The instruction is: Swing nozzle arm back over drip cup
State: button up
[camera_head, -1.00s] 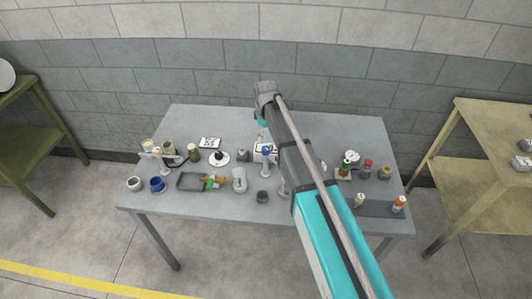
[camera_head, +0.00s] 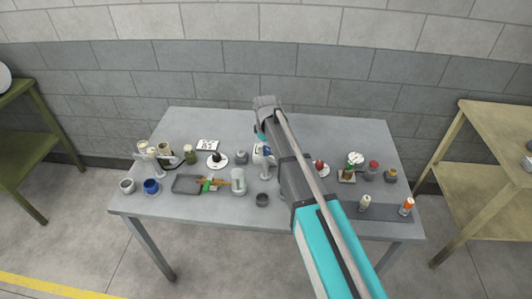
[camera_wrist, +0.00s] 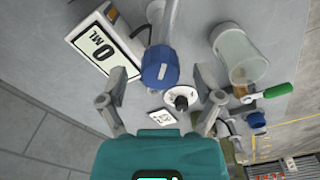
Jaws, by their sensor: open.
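A grey tube with a blue cap (camera_wrist: 160,66), likely the nozzle arm, shows in the wrist view. A small blue part (camera_head: 264,150) shows beside my arm in the head view. My gripper (camera_wrist: 163,76) is open, with one finger on each side of the blue cap; I cannot tell whether they touch it. In the head view my arm hides much of this station. A small dark cup (camera_head: 262,199) stands at the table front, and a clear cup (camera_head: 238,181) stands left of it. I cannot tell which is the drip cup.
A white display reading 0 ML (camera_wrist: 102,43) lies close to my left finger. A white disc with a black knob (camera_wrist: 181,101) is below the cap. A green-handled brush (camera_wrist: 272,91) lies near the clear cup. Small containers crowd the left of the grey table (camera_head: 330,122); its back is clear.

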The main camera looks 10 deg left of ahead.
jog(key=shift+f, duration=0.35)
grip_shut()
dwell(0.4)
